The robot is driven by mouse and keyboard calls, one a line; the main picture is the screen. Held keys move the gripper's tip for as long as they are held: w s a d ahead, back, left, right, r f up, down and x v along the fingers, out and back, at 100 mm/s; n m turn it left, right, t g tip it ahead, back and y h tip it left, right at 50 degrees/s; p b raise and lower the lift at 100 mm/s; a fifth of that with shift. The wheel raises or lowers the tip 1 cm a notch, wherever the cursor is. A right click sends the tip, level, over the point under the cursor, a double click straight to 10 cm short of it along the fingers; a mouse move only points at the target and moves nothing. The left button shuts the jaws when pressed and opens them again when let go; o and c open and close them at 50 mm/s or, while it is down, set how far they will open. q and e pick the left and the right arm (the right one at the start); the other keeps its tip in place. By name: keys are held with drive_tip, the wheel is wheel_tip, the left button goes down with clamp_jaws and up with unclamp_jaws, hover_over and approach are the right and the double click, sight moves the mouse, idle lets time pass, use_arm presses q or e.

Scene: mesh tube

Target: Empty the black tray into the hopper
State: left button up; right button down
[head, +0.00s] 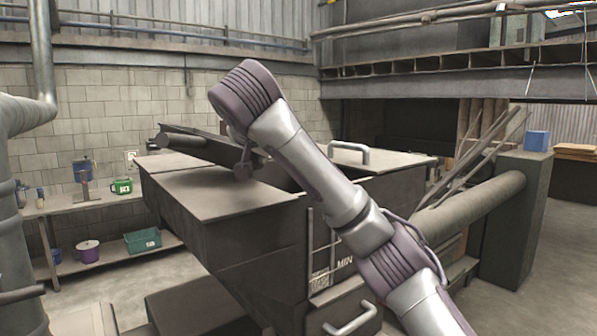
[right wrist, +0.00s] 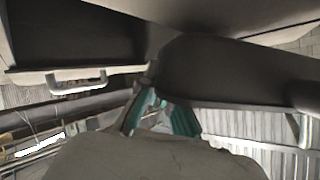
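The hopper (head: 235,215) is a large dark metal box with flat top plates and pale handles, filling the middle of the head view. A long dark shape, apparently the black tray (head: 200,146), lies tilted above its far left top; my arm partly hides it. It also seems to be the dark panel in the right wrist view (right wrist: 235,75). Its contents are hidden. My right gripper (head: 243,170) is beside the tray's near end. In the right wrist view, its teal-padded fingers (right wrist: 154,90) close together at the tray's edge. My left gripper is out of view.
A shelf (head: 110,205) at left holds a green mug (head: 122,186), with a green bin (head: 142,241) and a purple pot (head: 88,251) below. A thick pipe (head: 470,203) and a pillar (head: 515,220) stand right of the hopper. Open floor shows at far right.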

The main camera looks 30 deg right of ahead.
drive_tip(key=shift+s+d+f+m+y, duration=0.2)
drive_tip(key=shift+d+m+y, duration=0.15)
drive_tip(key=shift+d, duration=0.25)
drive_tip(key=shift+s+d+f+m+y, duration=0.1)
drive_tip(key=shift+d+f+m+y, duration=0.2)
drive_tip(key=shift+d, duration=0.3)
drive_tip(key=shift+s+d+r+m+y, duration=0.1)
drive_tip(key=shift+d+r+m+y, duration=0.2)
drive_tip(key=shift+d, duration=0.2)
drive_tip(key=shift+s+d+r+m+y, duration=0.15)
drive_tip(key=shift+d+y, duration=0.1)
drive_tip(key=shift+d, duration=0.2)
drive_tip(key=shift+d+r+m+t+y, duration=0.35)
drive_tip(key=shift+d+m+t+y, duration=0.1)
drive_tip(key=shift+y, duration=0.15)
idle(0.6)
drive_tip(key=shift+s+d+r+m+t+y, duration=0.15)
drive_tip(key=shift+d+r+m+y, duration=0.2)
drive_tip(key=shift+m+y, duration=0.3)
drive_tip(key=shift+s+d+r+m+t+y, duration=0.15)
drive_tip(key=shift+d+m+y, duration=0.35)
drive_tip(key=shift+y, duration=0.25)
idle(3.2)
